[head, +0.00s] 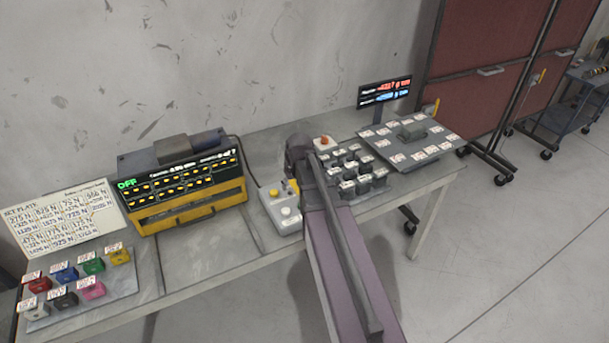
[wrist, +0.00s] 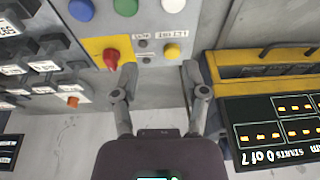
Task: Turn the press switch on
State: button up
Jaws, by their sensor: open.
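A red knob (wrist: 112,58) on a yellow plate (wrist: 93,46) sits on a grey control box (wrist: 147,28) in the wrist view. It looks like the press switch; its on/off marking is not readable. The box (head: 268,208) is partly covered by my arm in the head view, and the red knob cannot be made out there. My gripper (wrist: 160,80) is open with nothing between its fingers. The left finger appears just below the red knob, and the right finger is near the box's edge. Whether a finger touches the knob cannot be told.
Blue, green, white and yellow (wrist: 172,51) buttons share the box. A yellow-framed display (head: 187,185) reading OFF stands beside it. Several dark labelled blocks (head: 365,172), a small box with an orange button (head: 324,142) and a tilted plate (head: 410,143) are to the right.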

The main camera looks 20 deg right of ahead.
jog(key=w+d+r+t+p, duration=0.1)
jog(key=w+d+r, duration=0.1)
jog(key=w+d, duration=0.3)
jog(key=d, duration=0.4)
jog(key=shift+w+d+r+t, duration=0.2)
jog(key=shift+w+d+t, duration=0.1)
jog(key=shift+w+d, duration=0.1)
jog(key=shift+a+f, duration=0.1)
jog(key=b+x, duration=1.2)
jog(key=x, duration=0.1)
jog(key=shift+w+f+b, duration=0.1)
jog(key=shift+f+b, duration=0.2)
jog(key=shift+b, duration=0.05)
grip_shut()
